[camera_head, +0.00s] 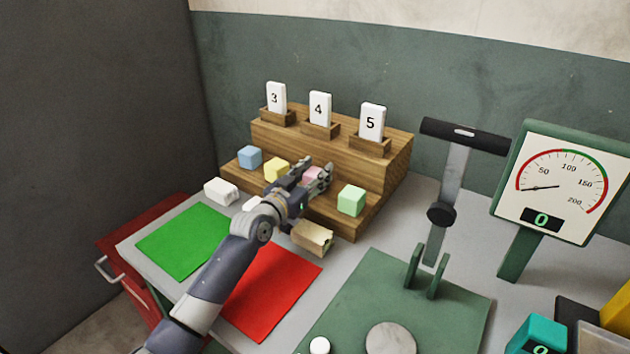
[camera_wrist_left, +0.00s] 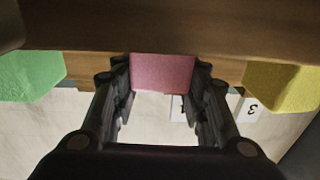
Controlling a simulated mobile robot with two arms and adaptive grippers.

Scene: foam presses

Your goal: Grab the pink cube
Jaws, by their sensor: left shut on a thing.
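The pink cube (camera_head: 313,174) is on the lower step of the wooden stand (camera_head: 335,215), partly hidden behind my left gripper (camera_head: 318,176). In the left wrist view the pink cube (camera_wrist_left: 162,72) lies between the two fingers of my left gripper (camera_wrist_left: 162,85), which is shut on it. Whether the cube still touches the step cannot be told. My right gripper is in neither view.
A yellow cube (camera_head: 276,169) and a blue cube (camera_head: 249,157) stand left of the gripper, a green cube (camera_head: 351,200) right. Number cards stand on the upper step. A wooden block (camera_head: 312,237), green mat (camera_head: 185,241) and red mat (camera_head: 268,292) lie in front.

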